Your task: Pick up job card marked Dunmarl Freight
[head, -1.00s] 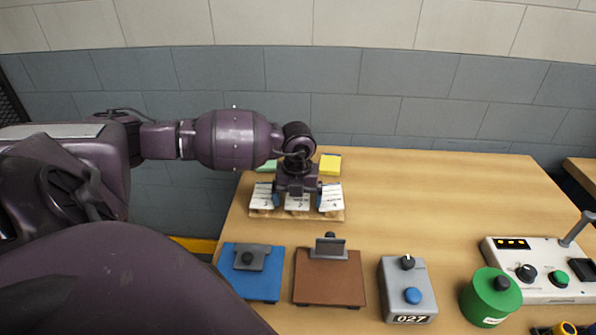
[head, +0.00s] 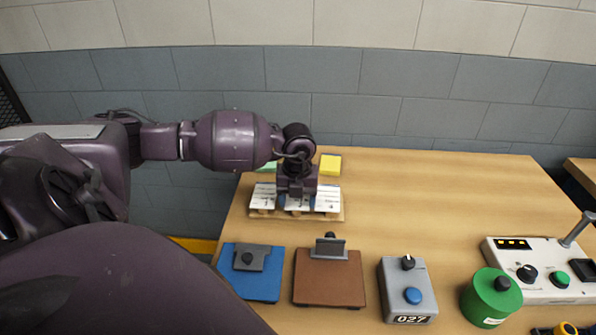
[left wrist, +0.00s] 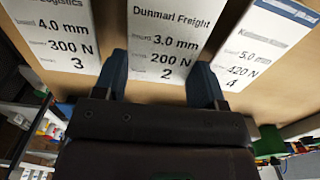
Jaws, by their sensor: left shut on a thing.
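The Dunmarl Freight job card (left wrist: 172,45) is the white middle card in the left wrist view, reading 3.0 mm, 200 N and 2. It also shows in the head view (head: 297,203), in a wooden rack (head: 268,214) between two other cards. My left gripper (head: 297,202) is over the rack, shut on this card, with one blue finger at each side edge in the left wrist view (left wrist: 160,84). The card still sits in line with its neighbours. My right gripper is not in view.
A card marked 3 (left wrist: 62,40) and a card marked 4 (left wrist: 262,45) stand close on either side. Yellow (head: 330,164) and green (head: 266,166) pads lie behind.

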